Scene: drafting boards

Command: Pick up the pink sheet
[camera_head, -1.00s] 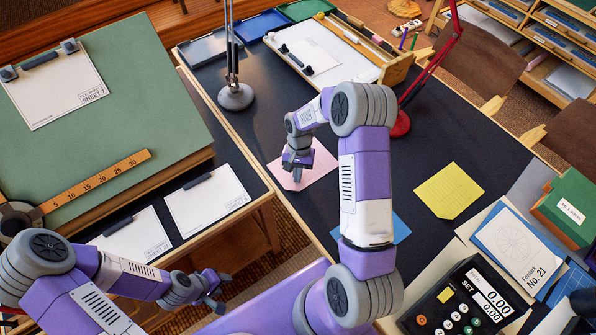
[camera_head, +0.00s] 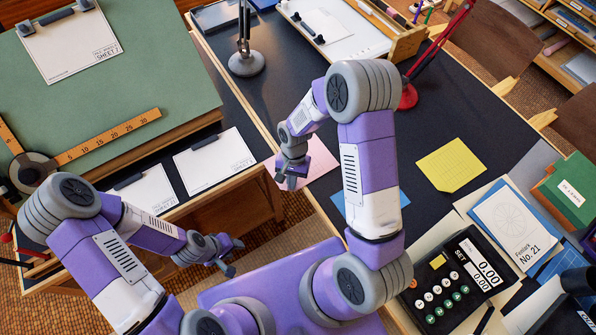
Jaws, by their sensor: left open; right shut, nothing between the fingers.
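The pink sheet (camera_head: 320,158) lies on the dark desk near its left edge, partly hidden behind my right arm and gripper. My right gripper (camera_head: 287,184) is shut and empty, over the left part of the pink sheet. Whether its fingertips touch the sheet, I cannot tell. My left gripper (camera_head: 236,258) is open and empty, low at the left, apart from the desk and the sheet.
A yellow sheet (camera_head: 452,166) and a partly hidden blue sheet (camera_head: 391,200) lie on the dark desk. A grey lamp base (camera_head: 246,63) and a red lamp base (camera_head: 408,95) stand further back. A keypad device (camera_head: 440,290) sits at the front right.

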